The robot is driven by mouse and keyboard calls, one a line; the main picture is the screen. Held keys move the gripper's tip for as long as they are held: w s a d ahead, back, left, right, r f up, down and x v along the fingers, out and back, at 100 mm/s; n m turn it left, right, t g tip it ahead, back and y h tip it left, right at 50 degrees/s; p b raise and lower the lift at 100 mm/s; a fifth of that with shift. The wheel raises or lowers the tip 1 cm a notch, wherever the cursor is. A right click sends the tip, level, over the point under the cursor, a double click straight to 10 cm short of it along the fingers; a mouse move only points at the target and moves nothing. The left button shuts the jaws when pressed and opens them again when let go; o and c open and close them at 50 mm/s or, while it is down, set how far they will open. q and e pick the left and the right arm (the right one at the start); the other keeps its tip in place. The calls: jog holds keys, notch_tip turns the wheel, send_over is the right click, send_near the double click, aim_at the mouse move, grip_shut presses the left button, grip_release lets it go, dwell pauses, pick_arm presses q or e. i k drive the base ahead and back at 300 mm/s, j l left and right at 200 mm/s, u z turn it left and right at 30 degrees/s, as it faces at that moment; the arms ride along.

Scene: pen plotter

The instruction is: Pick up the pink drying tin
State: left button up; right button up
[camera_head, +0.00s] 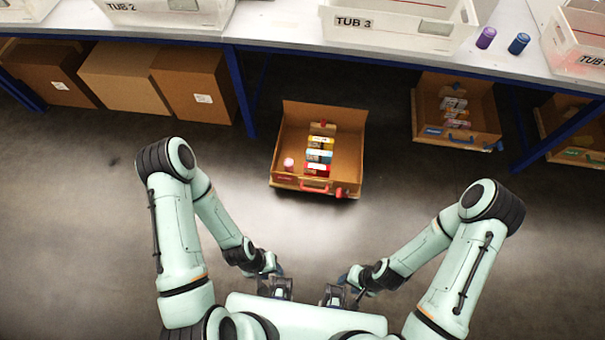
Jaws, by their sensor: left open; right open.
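A small pink cylinder (289,164), which looks like the pink drying tin, stands at the front left inside an open brown box (348,160) with a red handle. The box sits low, in front of the table's edge. My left gripper (275,289) is open and empty, low in the picture, below the box. My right gripper (336,296) is open and empty a little to its right. Both are well apart from the pink tin. The fingertips are small and partly hidden by my own body.
Several coloured packs (318,156) stand in a row beside the pink tin. The table (270,25) above carries white tubs, a purple tin (486,37) and a blue tin (519,43). Another open box (426,105) is at right; cartons (125,75) are at left. Floor between is clear.

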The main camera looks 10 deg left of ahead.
aim_at(289, 163)
jog(key=i+j+u, duration=0.45)
jog(key=i+j, duration=0.75)
jog(key=j, duration=0.1)
